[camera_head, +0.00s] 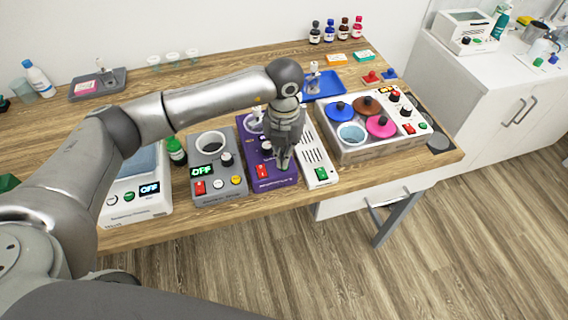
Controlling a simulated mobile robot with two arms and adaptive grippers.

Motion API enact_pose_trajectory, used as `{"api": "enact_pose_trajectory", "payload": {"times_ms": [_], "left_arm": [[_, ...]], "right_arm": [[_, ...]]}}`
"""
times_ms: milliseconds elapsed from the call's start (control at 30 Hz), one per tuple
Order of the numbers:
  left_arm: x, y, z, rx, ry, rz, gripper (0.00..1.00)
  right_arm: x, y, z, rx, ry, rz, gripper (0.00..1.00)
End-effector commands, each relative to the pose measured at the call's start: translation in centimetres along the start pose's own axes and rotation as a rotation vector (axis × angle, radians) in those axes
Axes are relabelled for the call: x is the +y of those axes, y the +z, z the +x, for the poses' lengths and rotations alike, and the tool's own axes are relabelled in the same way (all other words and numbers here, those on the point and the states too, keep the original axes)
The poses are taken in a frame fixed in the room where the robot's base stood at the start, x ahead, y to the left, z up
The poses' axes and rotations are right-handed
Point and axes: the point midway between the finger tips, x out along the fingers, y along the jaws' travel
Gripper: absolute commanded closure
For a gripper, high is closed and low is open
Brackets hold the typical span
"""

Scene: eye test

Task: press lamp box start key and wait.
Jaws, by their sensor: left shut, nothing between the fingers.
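Several boxes with keys stand in a row on the wooden table; I cannot read a label that tells which is the lamp box. My left gripper (284,166) points down, shut and empty, with its tips over the front of a purple box (251,150). That box has a red key (262,171) left of the tips. The gripper hides part of its panel, and I cannot tell if the tips touch it. Close on the right is a white vented box (316,156) with a green key (322,174). My right gripper is not in view.
Left of the purple box stand a grey box (231,187) with a lit OFF display, a green bottle (176,151) and a white device (121,211). At right is a bath (352,157) with coloured lids. A blue tray (325,88) lies behind.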

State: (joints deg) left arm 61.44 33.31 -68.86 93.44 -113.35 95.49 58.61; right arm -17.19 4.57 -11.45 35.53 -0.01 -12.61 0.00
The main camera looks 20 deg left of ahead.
Motion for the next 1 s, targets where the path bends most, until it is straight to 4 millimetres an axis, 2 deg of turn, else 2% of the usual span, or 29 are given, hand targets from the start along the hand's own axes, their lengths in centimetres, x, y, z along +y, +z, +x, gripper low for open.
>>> {"api": "enact_pose_trajectory", "payload": {"times_ms": [1000], "left_arm": [[0.0,0.0,1.2,0.000,0.000,0.000,1.00]], "right_arm": [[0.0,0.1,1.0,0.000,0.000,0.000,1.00]]}}
